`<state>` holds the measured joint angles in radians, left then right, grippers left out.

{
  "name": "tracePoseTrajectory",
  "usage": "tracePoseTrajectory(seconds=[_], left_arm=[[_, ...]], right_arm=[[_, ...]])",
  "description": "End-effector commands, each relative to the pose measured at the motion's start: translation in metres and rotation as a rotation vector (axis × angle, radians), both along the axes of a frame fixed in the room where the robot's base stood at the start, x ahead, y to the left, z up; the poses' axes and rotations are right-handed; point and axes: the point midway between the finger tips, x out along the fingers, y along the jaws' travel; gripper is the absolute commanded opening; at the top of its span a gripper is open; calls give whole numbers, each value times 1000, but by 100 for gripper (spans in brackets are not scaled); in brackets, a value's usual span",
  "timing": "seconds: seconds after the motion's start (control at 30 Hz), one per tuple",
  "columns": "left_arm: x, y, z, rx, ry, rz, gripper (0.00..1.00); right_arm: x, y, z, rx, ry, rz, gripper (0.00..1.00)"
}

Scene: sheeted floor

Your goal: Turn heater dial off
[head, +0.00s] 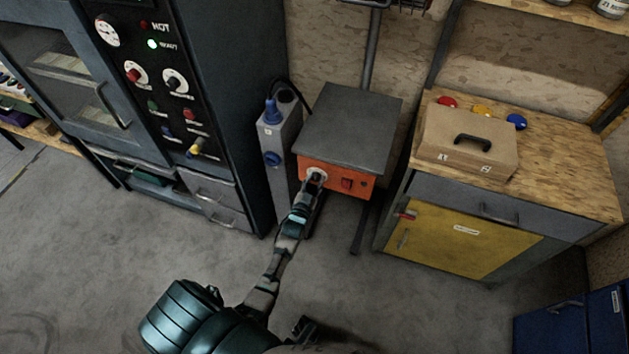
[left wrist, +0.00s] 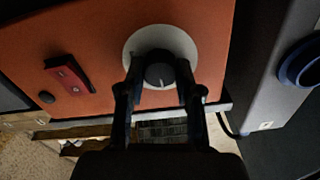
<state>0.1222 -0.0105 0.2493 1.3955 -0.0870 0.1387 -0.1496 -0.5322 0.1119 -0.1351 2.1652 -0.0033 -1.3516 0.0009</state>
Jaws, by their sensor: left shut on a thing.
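The heater (head: 345,138) is a box with a flat grey top and an orange front panel (head: 334,178). Its dial is a dark round knob (left wrist: 159,70) on a pale disc (left wrist: 161,43), at the left of the panel in the head view. My left gripper (head: 314,183) is at the dial, its two fingers (left wrist: 154,92) on either side of the knob and shut on it. A red rocker switch (left wrist: 68,74) sits beside the dial on the panel. The fingers hide part of the knob.
A grey unit with blue knobs (head: 279,145) stands close left of the heater. A dark oven cabinet (head: 182,90) is further left. A workbench (head: 565,165) with a brown case (head: 467,146) and coloured buttons is on the right. The grey floor (head: 120,240) in front is mostly clear.

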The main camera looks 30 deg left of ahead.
Motion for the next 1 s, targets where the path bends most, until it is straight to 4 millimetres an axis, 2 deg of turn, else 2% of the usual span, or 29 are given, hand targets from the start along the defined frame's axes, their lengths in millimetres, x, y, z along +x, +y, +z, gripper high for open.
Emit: tracePoseTrajectory(seconds=[0.03, 0.4, 0.43, 0.5, 0.53, 0.87, 1.0], left_arm=[[-3, 1, -9, -9, 18, 2, 0], [-4, 0, -10, -12, 20, 1, 0], [-4, -1, -11, -12, 20, 1, 37], [-4, -1, -10, -12, 19, 1, 54], [-3, -1, -9, -11, 17, 0, 60], [-4, -2, -4, -8, 7, 0, 60], [-20, -6, -4, -8, 8, -1, 60]], right_arm=[[0, 0, -1, 1, 0, 0, 0], [1, 0, -2, 2, -3, -1, 0], [1, 0, -2, 2, -3, -1, 0], [1, -1, -2, 2, -3, -1, 0], [1, -1, -2, 2, -3, -1, 0], [-2, 0, -2, 1, 2, 2, 0], [-1, 0, -1, 1, 1, 1, 0]])
